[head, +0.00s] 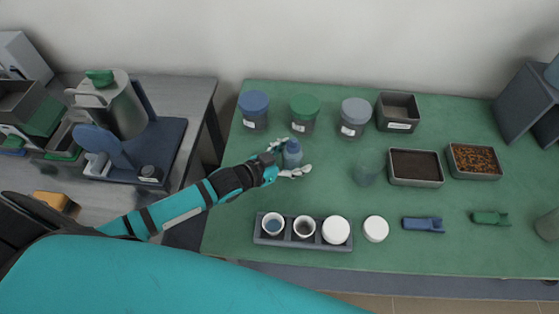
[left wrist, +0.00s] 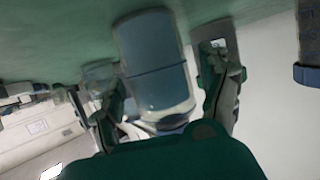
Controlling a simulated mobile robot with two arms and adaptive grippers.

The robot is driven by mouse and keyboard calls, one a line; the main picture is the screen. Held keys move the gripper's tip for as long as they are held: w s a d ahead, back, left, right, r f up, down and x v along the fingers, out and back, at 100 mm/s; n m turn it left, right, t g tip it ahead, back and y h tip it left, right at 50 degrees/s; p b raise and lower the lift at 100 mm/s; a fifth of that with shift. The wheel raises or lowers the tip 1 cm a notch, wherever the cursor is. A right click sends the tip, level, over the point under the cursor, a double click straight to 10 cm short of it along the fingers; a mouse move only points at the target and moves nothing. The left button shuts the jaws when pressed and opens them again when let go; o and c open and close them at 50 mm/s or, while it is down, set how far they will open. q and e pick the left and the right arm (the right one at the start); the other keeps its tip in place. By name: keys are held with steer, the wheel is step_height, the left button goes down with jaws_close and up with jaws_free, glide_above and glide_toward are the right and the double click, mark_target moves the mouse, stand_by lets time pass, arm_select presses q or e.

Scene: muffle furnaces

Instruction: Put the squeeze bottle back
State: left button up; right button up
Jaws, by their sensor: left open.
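The squeeze bottle (head: 292,155), blue and translucent, stands on the green table mat (head: 330,195) left of the middle. My left gripper (head: 290,160) reaches in from the left with one finger on each side of the bottle. In the left wrist view the bottle (left wrist: 155,65) lies between the two spread fingers of the left gripper (left wrist: 170,95). The fingers look apart from the bottle, and the gripper is open. The bottle's tip is partly hidden behind the gripper body in the wrist view. My right gripper is not in view.
Jars with blue (head: 254,103), green (head: 304,108) and grey (head: 355,112) lids stand behind. A rack (head: 302,240) with cups is in front. A clear beaker (head: 366,170) and a dark-filled tray (head: 416,168) are to the right. Mat between bottle and rack is clear.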

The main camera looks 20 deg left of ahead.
arm_select(q)
steer(key=v, duration=1.1)
steer(key=shift+s+a+r+b, duration=0.15)
steer(key=shift+s+b, duration=0.15)
